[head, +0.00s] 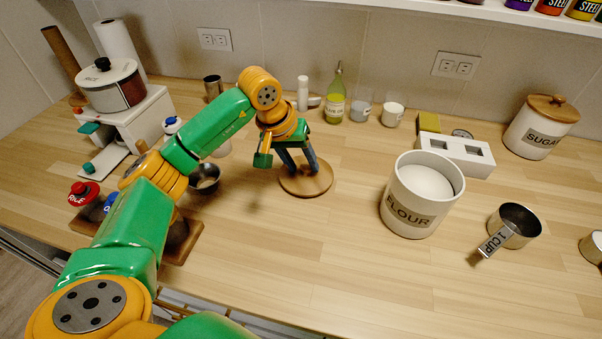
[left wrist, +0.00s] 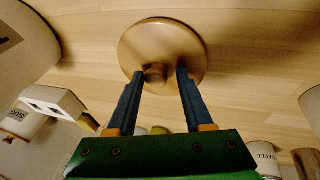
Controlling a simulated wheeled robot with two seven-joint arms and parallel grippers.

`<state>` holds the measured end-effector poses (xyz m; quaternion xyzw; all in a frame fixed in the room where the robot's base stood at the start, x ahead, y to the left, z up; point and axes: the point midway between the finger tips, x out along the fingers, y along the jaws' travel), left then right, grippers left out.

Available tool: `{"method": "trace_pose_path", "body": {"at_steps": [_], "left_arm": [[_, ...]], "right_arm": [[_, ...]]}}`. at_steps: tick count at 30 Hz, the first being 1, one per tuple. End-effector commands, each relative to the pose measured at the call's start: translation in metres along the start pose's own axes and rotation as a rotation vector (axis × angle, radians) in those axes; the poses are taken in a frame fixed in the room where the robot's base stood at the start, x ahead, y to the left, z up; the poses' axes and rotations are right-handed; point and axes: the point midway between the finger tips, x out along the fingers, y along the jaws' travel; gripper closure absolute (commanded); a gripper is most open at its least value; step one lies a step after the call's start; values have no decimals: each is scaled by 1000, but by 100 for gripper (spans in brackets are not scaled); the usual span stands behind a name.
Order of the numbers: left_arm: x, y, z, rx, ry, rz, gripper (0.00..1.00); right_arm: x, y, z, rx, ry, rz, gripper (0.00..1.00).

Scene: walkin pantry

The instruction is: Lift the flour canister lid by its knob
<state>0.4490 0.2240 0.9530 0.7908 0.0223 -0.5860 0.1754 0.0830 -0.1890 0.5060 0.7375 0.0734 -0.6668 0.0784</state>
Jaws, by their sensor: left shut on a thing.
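The flour canister (head: 408,222) is a white pot lettered FLOUR, standing open on the counter with white flour showing inside. Its round wooden lid (head: 318,187) is apart from it, to its left, low over or on the counter; I cannot tell whether it touches. My left gripper (head: 300,168) points down at the lid. In the left wrist view the two dark fingers are shut on the lid's knob (left wrist: 158,72), with the lid's disc (left wrist: 160,42) beyond them. The fingers partly hide the knob. My right gripper is not in view.
A 1 CUP measure (head: 513,226) stands right of the flour canister. A white block with square holes (head: 455,153) and the sugar canister (head: 540,130) are behind. A green bottle (head: 335,98) and cups stand along the wall. The front middle counter is clear.

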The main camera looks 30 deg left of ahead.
Motion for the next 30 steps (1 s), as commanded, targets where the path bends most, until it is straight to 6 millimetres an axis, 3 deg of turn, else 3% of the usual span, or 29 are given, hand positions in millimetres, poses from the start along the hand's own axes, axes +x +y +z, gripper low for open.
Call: {"method": "trace_pose_path", "body": {"at_steps": [2, 21, 30], "left_arm": [[3, 0, 5, 2, -22, -5, 100], [-35, 9, -8, 1, -7, -3, 100], [-36, 9, -8, 0, -5, -2, 100]], "right_arm": [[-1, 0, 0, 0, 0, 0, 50], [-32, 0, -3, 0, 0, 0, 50], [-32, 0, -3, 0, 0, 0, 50]]}}
